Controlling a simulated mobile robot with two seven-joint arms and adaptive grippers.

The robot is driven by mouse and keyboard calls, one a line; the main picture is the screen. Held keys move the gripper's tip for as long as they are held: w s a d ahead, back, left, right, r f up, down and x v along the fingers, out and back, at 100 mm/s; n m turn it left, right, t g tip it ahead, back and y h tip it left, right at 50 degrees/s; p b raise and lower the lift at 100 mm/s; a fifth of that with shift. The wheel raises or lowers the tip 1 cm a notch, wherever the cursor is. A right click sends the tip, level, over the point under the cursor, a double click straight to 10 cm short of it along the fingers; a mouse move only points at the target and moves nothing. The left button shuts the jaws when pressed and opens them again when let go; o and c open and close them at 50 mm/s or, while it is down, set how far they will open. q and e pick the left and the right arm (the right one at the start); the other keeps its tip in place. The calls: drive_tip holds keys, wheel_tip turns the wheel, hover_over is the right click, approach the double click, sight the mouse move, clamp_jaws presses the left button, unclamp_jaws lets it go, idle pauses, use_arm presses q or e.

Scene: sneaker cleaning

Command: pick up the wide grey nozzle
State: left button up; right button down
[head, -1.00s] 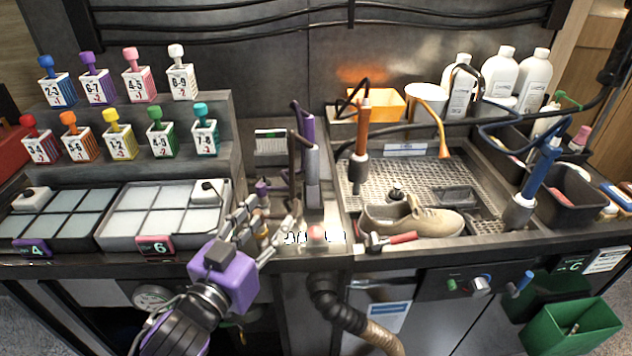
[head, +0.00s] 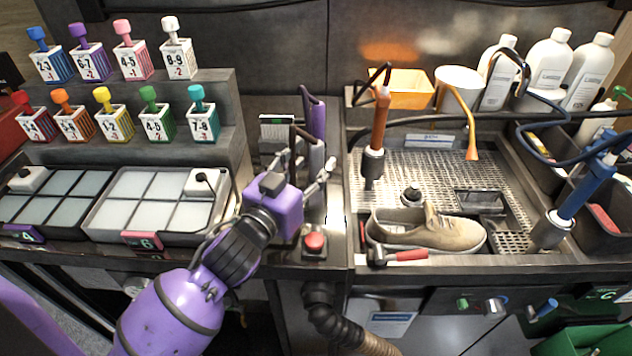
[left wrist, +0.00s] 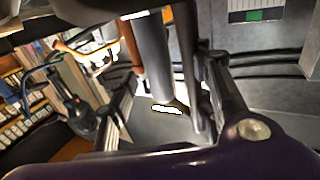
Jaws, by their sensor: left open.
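A grey nozzle (head: 316,158) stands upright in the rack left of the sink, in front of a purple-handled tool (head: 315,112). It looks like the wide one, but its lower part is hidden behind my gripper. My left gripper (head: 306,172) is open, with its fingers pointing away at the nozzle's height. In the left wrist view a grey tube (left wrist: 150,58), apparently this nozzle, passes between the fingers beside a dark thin tool (left wrist: 187,70). I cannot tell whether a finger touches it. My right gripper is not in view.
A brush (head: 277,128) hangs just left of the rack. A red button (head: 314,242) sits below my gripper. The orange tool (head: 378,125) stands at the sink's left side, and a beige sneaker (head: 425,230) lies in the sink.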

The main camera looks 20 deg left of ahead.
use_arm(q)
drive_tip(key=shift+w+d, duration=0.2)
drive_tip(key=shift+w, duration=1.05)
clamp_jaws()
